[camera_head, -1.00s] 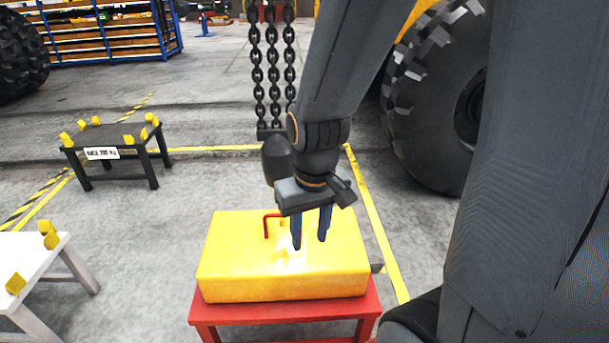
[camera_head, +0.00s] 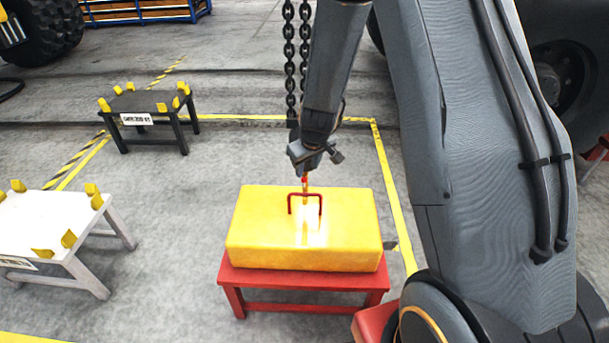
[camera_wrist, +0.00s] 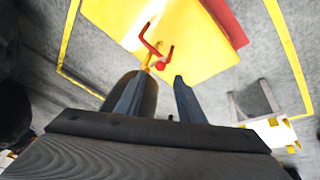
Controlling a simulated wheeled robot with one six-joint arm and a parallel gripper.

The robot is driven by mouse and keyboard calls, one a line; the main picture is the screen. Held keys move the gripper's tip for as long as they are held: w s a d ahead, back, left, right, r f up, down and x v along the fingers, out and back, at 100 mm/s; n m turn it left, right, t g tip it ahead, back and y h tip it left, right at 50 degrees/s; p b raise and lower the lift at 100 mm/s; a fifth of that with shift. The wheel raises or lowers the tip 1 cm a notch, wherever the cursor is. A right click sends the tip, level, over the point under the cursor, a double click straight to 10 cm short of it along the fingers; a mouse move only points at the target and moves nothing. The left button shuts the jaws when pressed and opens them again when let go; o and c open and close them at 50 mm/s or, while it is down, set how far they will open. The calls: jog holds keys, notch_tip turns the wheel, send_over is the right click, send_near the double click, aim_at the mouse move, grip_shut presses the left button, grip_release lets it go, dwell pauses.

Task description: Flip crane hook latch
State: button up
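The yellow casting (camera_head: 350,225) has a red lifting handle (camera_head: 320,204) standing on its top. In the wrist view, the handle (camera_wrist: 149,44) lies just beyond my fingertips. A small orange-yellow hook (camera_wrist: 147,62) with a red-tipped latch (camera_wrist: 160,66) shows beside the handle; I cannot tell whether it passes under the bar. A dark rounded hook block (camera_wrist: 148,92) is partly behind the left finger. My gripper (camera_wrist: 157,78) is open, its fingers apart, near the latch. In the head view, my wrist hides most of the block, and the red latch tip (camera_head: 304,179) shows above the handle.
The casting rests on a red stand (camera_head: 300,282). Dark chains (camera_head: 290,60) hang behind my arm. A black table (camera_head: 150,102) and a white table (camera_head: 50,225), both with yellow corner blocks, stand to the left. Open floor lies between them and the stand.

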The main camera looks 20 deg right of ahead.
aim_at(304, 178)
jog(key=shift+b+x, duration=2.1)
jog(key=shift+x, duration=1.45)
grip_shut()
